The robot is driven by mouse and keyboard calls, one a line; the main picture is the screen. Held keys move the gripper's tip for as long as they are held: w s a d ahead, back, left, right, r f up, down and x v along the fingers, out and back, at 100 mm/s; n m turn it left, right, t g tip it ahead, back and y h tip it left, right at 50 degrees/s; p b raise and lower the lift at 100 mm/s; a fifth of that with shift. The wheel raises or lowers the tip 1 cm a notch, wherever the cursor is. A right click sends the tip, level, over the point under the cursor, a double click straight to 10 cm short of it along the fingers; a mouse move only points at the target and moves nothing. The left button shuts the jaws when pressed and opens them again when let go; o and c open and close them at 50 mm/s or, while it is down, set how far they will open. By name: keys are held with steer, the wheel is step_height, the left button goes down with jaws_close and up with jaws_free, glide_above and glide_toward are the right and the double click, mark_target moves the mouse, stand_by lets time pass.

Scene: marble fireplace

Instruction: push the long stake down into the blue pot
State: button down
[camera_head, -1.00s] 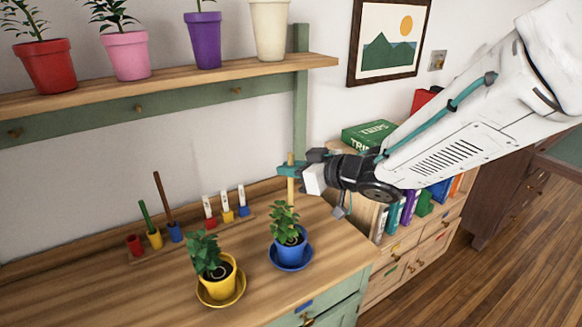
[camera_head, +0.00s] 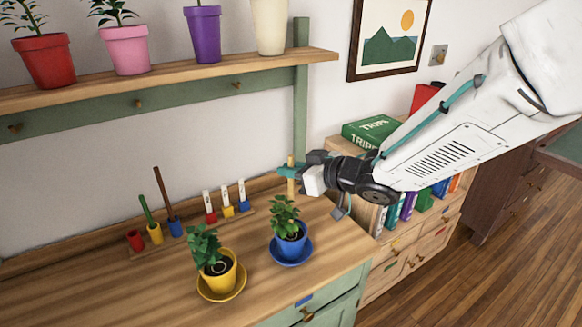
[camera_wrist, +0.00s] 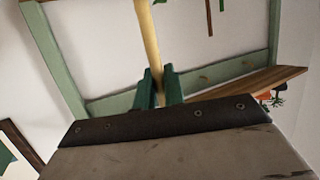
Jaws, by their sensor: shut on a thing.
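The long stake (camera_head: 291,187), a pale wooden stick, stands about upright over the plant in the blue pot (camera_head: 292,244). My gripper (camera_head: 288,173) is shut on it near its upper end, above the leaves. The stake's lower end is hidden behind the leaves, so I cannot tell how deep it sits. The blue pot stands on a blue saucer (camera_head: 291,262) near the right end of the bench. In the wrist view the stake (camera_wrist: 149,40) passes between the green fingers (camera_wrist: 158,88) and leaves the top edge.
A yellow pot (camera_head: 219,275) with a plant stands left of the blue pot. A rack of coloured holders (camera_head: 192,236) with sticks and labels is at the back. A shelf (camera_head: 170,79) with pots hangs above. A bookcase (camera_head: 405,233) stands right of the bench.

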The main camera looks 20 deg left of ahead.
steer(key=shift+f, duration=0.2)
steer(key=c, duration=1.4)
jaws_free()
steer(key=shift+d, duration=0.1)
steer(key=v, duration=0.7)
steer(key=shift+d, duration=0.3)
